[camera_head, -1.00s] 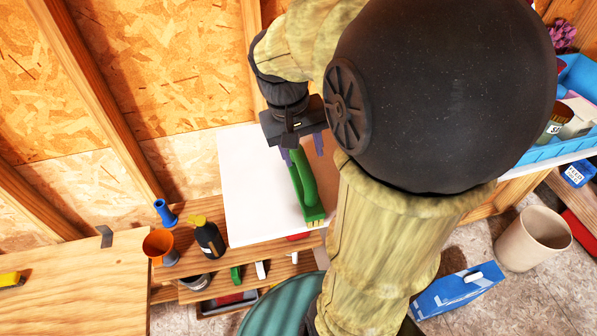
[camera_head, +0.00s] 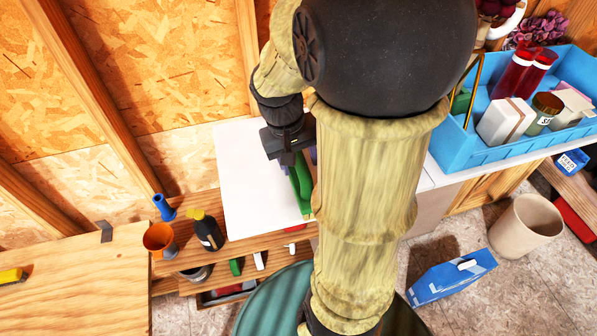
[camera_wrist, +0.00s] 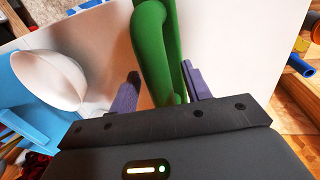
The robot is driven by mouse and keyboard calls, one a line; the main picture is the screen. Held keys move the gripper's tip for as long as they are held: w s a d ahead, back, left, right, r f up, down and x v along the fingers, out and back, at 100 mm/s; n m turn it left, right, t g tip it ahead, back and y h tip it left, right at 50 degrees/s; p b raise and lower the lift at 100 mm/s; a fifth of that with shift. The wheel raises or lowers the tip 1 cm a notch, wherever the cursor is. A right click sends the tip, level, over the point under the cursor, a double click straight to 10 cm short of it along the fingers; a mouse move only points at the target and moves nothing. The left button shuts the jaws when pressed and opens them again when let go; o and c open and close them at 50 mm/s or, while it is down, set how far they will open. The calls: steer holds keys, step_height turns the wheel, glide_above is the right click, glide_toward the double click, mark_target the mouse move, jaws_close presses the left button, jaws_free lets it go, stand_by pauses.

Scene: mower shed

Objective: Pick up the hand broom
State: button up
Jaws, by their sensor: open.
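The green hand broom (camera_head: 302,184) lies on a white tabletop (camera_head: 245,185), partly hidden by my arm in the head view. In the wrist view the broom (camera_wrist: 152,45) runs down between my two purple-grey fingers. My gripper (camera_wrist: 162,85) is open, with a finger on each side of the green part; I cannot tell whether either touches it. In the head view my gripper (camera_head: 292,158) is over the broom's far end, its fingertips mostly hidden.
A blue crate (camera_head: 480,150) with bottles and boxes stands to the right. A dark spray bottle (camera_head: 207,232), orange cup (camera_head: 159,240) and blue funnel (camera_head: 164,208) stand on a wooden shelf at left. The white surface left of the broom is clear.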

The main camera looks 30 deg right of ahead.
jaws_close()
steer(key=shift+r, duration=0.1)
step_height(320, 180, up, 10)
steer(key=shift+f+b, duration=0.1)
steer(key=shift+b, duration=0.9)
stand_by(0.5)
